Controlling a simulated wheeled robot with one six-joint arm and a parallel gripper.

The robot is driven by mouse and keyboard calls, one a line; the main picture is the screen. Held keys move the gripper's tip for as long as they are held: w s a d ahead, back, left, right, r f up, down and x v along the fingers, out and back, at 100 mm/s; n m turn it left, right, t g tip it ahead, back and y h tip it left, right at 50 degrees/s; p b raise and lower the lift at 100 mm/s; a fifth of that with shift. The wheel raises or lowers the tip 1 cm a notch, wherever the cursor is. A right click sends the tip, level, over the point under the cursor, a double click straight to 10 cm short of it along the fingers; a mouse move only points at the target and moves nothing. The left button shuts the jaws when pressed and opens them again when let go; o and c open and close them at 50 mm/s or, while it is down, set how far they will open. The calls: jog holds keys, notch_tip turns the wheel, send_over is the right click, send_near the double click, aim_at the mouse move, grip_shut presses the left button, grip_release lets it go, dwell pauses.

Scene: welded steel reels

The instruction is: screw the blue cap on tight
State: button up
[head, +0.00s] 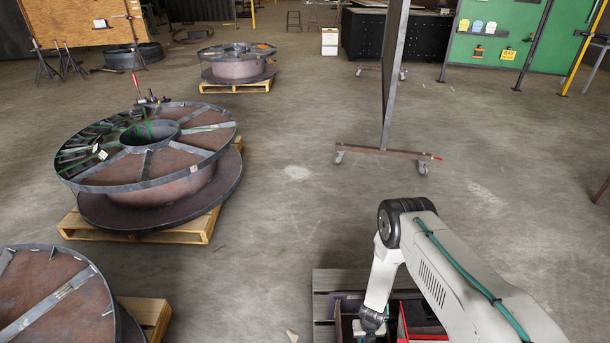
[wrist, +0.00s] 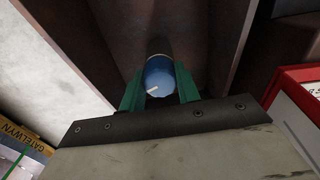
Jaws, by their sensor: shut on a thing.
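The blue cap (wrist: 160,78) shows in the wrist view, round with a small white mark on its face. My gripper (wrist: 160,88) has its two green fingers on either side of the cap and is shut on it. A darker cylindrical part shows just behind the cap; what the cap sits on is mostly hidden. In the head view my gripper is at the bottom edge, low over a dark open box (head: 349,300), and the cap cannot be made out there.
A red-edged box (wrist: 298,85) stands close on the right in the wrist view. Brown walls rise around the cap. A yellow-labelled item (wrist: 22,132) lies at lower left. In the head view, steel reels (head: 150,150) sit on pallets at left, and a wheeled frame (head: 388,153) stands mid-floor.

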jog(key=shift+m, duration=0.9)
jog(key=o, duration=1.3)
jog(key=shift+c, duration=0.2)
jog(key=shift+r, duration=0.1)
jog(key=shift+a+r, duration=0.1)
jog(key=shift+r, duration=3.3)
